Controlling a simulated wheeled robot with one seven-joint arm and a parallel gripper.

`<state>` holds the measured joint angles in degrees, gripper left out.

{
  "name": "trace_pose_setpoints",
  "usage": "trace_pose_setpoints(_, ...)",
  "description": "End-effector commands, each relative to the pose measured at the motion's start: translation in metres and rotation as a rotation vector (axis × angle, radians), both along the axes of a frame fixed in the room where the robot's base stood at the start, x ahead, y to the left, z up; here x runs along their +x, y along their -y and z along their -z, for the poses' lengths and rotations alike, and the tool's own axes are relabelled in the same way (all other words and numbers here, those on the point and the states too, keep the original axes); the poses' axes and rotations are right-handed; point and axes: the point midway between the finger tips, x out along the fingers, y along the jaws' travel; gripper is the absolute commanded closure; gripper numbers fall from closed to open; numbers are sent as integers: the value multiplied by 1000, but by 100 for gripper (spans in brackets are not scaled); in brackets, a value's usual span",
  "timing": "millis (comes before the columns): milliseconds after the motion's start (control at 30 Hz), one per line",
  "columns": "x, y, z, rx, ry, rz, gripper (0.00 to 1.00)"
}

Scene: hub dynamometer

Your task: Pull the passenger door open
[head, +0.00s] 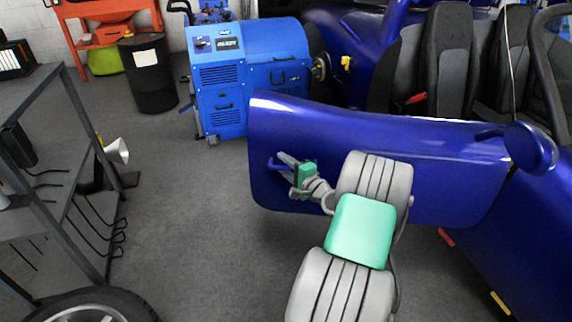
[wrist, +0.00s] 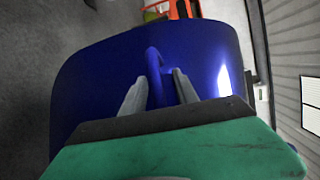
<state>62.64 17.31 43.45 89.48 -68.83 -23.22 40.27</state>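The passenger door (head: 400,150) is a glossy dark blue panel. It stands ajar, its free left edge swung out from the car body and its right end by the mirror. Its blue loop handle (head: 270,163) is near that free edge. My gripper (head: 284,164) is at the handle. In the wrist view the handle (wrist: 154,62) stands between the two grey fingers of my gripper (wrist: 160,80). The fingers are apart, with a gap showing on the right side of the handle. Whether either finger touches it is hard to tell.
A blue dynamometer (head: 250,75) stands behind the door's free edge. Dark seats (head: 447,55) show inside the car. A grey shelf rack (head: 80,130) and a tyre (head: 95,305) are at left. A black drum (head: 150,75) stands farther back. Grey floor (head: 200,220) between rack and door is clear.

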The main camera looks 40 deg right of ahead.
Motion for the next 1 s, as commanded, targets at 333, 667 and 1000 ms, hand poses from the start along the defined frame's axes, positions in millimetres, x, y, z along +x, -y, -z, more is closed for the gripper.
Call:
trace_pose_setpoints(333,-48,1,-7,2,-1,9,64)
trace_pose_setpoints(667,-81,-4,-7,0,0,1,64)
trace_pose_setpoints(1000,-81,-4,-7,0,0,0,64)
